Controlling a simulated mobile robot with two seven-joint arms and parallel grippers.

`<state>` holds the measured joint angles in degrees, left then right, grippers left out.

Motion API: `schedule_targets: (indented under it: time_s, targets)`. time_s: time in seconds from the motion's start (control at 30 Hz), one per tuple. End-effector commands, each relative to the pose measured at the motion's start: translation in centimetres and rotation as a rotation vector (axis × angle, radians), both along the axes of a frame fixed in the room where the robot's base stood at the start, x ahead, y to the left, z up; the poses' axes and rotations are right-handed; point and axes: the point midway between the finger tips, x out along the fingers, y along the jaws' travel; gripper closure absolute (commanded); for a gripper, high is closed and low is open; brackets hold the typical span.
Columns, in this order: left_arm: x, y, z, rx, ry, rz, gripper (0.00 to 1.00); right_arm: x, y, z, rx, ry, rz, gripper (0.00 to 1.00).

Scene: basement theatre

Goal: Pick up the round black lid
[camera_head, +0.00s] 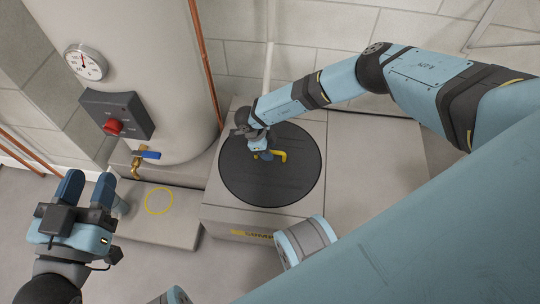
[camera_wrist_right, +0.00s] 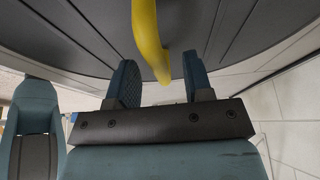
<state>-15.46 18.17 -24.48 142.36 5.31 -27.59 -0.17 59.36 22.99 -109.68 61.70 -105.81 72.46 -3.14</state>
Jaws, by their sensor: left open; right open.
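The round black lid (camera_head: 270,185) lies flat on a grey concrete block marked with yellow lettering, in the middle of the head view. A yellow handle (camera_head: 281,154) stands up from it. My right gripper (camera_head: 264,152) is over the lid at the handle. In the right wrist view the open fingers of my right gripper (camera_wrist_right: 160,85) have the yellow handle (camera_wrist_right: 150,45) between them, and the dark ribbed lid (camera_wrist_right: 230,35) fills the top. Contact cannot be told. My left gripper (camera_head: 88,190) is open and empty at the left, away from the lid.
A pale tank (camera_head: 150,60) with a gauge, a dark control box (camera_head: 117,114) with a red knob and a blue-handled tap (camera_head: 146,155) stands left of the block (camera_head: 380,160). A low slab (camera_head: 182,222) with a yellow ring lies before it. A copper pipe runs behind.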

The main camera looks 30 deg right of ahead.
Motion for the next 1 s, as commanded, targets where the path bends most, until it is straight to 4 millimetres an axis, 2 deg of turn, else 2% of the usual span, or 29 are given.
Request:
schedule_targets:
  time_s: [0.03, 0.07, 0.2, 0.27, 1.0]
  targets:
    - [-0.03, 0.01, 0.06, 0.001, 0.000, -0.001, 0.57, 0.00, 0.02, 0.07, 0.000, 0.000, 0.000, 0.53]
    - [-0.04, 0.02, 0.05, 0.001, 0.001, -0.001, 0.57, 0.01, 0.03, 0.06, 0.000, 0.000, 0.000, 0.58]
    - [-0.13, 0.00, -0.13, -0.001, 0.008, -0.001, 0.57, 0.01, 0.04, 0.06, 0.000, 0.000, 0.000, 0.90]
    - [-0.18, -0.02, -0.21, -0.003, 0.012, 0.000, 0.57, 0.01, 0.04, 0.06, 0.000, 0.000, 0.000, 1.00]
    - [-0.16, -0.07, -0.21, -0.011, 0.016, 0.003, 0.57, 0.01, 0.05, 0.07, 0.001, -0.001, 0.000, 1.00]
